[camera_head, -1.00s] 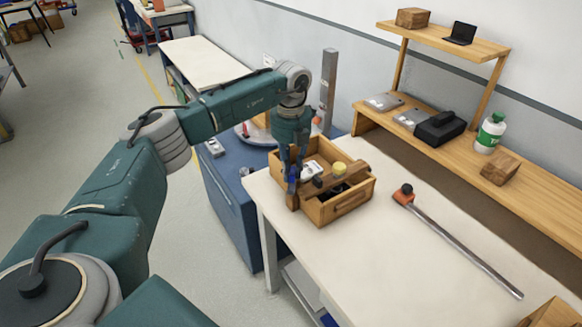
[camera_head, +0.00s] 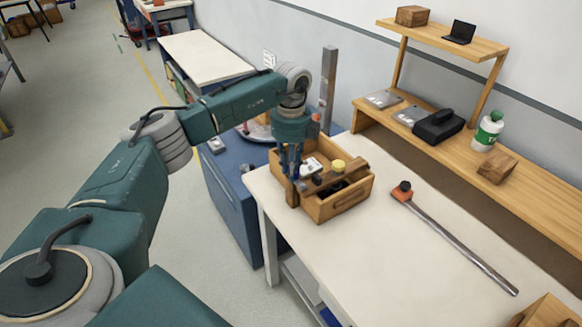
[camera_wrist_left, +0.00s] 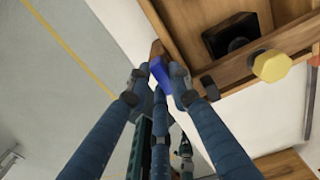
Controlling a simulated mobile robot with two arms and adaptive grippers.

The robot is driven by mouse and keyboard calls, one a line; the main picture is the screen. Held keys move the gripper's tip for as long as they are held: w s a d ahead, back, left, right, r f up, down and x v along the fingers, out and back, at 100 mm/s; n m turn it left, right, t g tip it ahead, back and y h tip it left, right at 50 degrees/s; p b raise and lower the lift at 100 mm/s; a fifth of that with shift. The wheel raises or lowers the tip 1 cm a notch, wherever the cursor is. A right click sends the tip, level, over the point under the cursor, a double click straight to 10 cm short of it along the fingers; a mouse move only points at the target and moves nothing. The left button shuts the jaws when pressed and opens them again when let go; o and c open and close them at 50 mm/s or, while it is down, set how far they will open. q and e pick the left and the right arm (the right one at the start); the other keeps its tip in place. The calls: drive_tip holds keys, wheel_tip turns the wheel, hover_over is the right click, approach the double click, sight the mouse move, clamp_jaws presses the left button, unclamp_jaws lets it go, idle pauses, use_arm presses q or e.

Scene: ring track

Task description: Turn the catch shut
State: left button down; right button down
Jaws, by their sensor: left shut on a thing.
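My left gripper (camera_head: 293,176) points down at the near left corner of an open wooden box (camera_head: 340,207) on the white table. In the left wrist view, its fingertips (camera_wrist_left: 163,75) close around a small blue piece (camera_wrist_left: 159,73) beside the box's corner. I take this piece to be the catch's handle, but the fingers hide much of it. A wooden bar (camera_wrist_left: 237,73) runs across the box, with a black knob (camera_wrist_left: 209,87) and a yellow knob (camera_wrist_left: 271,66). The yellow knob also shows in the head view (camera_head: 338,166). My right gripper is not in view.
A metal rod with an orange end (camera_head: 457,242) lies on the white table (camera_head: 390,270). A wooden shelf (camera_head: 520,185) along the wall holds a black case (camera_head: 438,127), a bottle (camera_head: 488,132) and a wooden block (camera_head: 496,167). A blue cabinet (camera_head: 232,205) stands left of the table.

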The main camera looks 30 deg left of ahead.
use_arm(q)
drive_tip(key=shift+w+r, duration=0.1)
drive_tip(key=shift+r, duration=0.05)
idle(0.3)
drive_tip(key=c, duration=1.7)
unclamp_jaws()
drive_tip(key=shift+o, duration=0.8)
wheel_tip(320, 180, up, 12)
